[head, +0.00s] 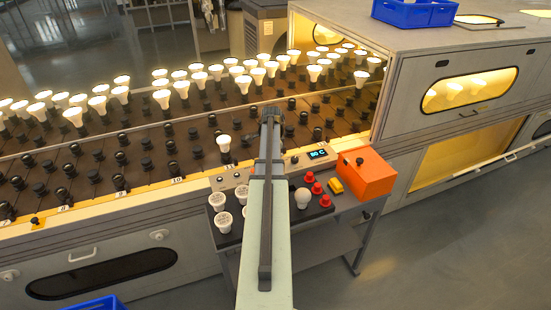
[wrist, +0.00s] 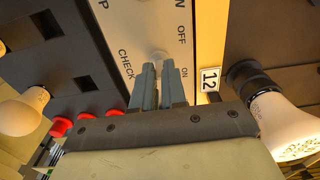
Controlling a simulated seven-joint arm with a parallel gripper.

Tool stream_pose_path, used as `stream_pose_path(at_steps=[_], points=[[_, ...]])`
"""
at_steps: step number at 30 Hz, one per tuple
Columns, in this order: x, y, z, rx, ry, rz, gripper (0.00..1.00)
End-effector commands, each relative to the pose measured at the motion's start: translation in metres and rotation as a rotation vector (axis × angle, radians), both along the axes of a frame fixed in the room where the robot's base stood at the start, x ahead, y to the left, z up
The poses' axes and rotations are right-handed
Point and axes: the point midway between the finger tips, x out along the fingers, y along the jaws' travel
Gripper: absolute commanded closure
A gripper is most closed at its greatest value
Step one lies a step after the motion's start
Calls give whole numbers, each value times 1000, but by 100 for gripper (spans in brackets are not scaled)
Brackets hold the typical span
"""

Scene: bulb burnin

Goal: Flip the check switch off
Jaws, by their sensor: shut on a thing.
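The check switch (wrist: 160,56) is a small pale knob on a light panel (wrist: 143,22) in the wrist view. The panel carries the words CHECK, OFF and ON. My gripper (wrist: 157,72) has its fingers close together at the knob, shut on it; the fingertips hide its lower part. The knob lies level with a spot between the OFF and ON marks; which way it is set I cannot tell. In the head view my arm covers the middle of the panel (head: 229,179), and the fingertips are hidden.
A rack (head: 90,155) of sockets holds several lit bulbs at the back. One bulb (head: 224,141) stands near the panel. Loose bulbs, red parts (head: 317,188) and an orange box (head: 362,174) are on the small cart. In the wrist view, a bulb (wrist: 289,126) is close at right.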

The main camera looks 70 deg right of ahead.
Motion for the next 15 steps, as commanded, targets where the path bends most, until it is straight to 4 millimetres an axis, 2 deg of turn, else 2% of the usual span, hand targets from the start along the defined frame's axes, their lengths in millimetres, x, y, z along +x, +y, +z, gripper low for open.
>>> stream_pose_path(at_steps=[15], points=[[15, 16, -5, -318, 317, 3, 100]])
